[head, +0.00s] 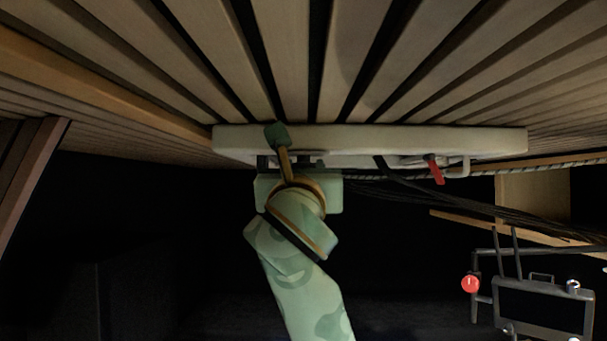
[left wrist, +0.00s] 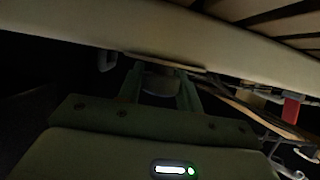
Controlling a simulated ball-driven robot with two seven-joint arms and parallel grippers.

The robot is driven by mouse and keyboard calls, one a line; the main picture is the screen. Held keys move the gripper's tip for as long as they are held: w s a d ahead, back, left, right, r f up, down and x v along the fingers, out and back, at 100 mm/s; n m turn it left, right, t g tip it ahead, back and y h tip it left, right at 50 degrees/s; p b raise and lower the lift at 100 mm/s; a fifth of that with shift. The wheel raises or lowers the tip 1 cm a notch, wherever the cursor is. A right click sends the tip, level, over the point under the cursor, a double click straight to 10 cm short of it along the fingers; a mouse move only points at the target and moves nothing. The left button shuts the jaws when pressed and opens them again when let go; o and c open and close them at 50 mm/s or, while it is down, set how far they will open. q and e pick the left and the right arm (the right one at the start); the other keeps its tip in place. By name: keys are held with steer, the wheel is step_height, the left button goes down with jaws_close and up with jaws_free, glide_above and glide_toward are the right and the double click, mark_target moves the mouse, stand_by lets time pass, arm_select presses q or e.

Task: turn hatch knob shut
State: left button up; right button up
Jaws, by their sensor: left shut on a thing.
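The pale roof hatch (head: 400,139) is a wide, flat panel set against the slatted ceiling. Its cream edge also crosses the top of the left wrist view (left wrist: 90,38). My left gripper (head: 298,163) is right under the hatch, reaching up from below. In the left wrist view its two green fingers (left wrist: 161,88) stand either side of a dark round knob (left wrist: 160,80) under the hatch, and are shut on it. In the head view my own wrist hides most of the knob. The knob's turn angle is too dark to tell. My right gripper is not in view.
A red-tipped handle (head: 436,170) hangs under the hatch to the right, beside dark cables (head: 460,205) and a rope. A framed monitor (head: 545,305) and a red ball-like knob (head: 470,284) are at the lower right. The space left of my arm is dark.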

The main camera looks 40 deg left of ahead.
arm_select(q)
steer(key=shift+m+t+h+b, duration=0.35)
steer(key=shift+m+t+h, duration=0.45)
steer(key=shift+h, duration=0.9)
steer(key=o, duration=1)
steer(key=shift+w, duration=0.1)
steer(key=b+v, duration=0.3)
steer(key=v, duration=0.2)
steer(key=b+v, duration=0.3)
steer(key=v, duration=0.3)
steer(key=b+v, duration=0.3)
steer(key=v, duration=0.2)
steer(key=shift+f, duration=0.4)
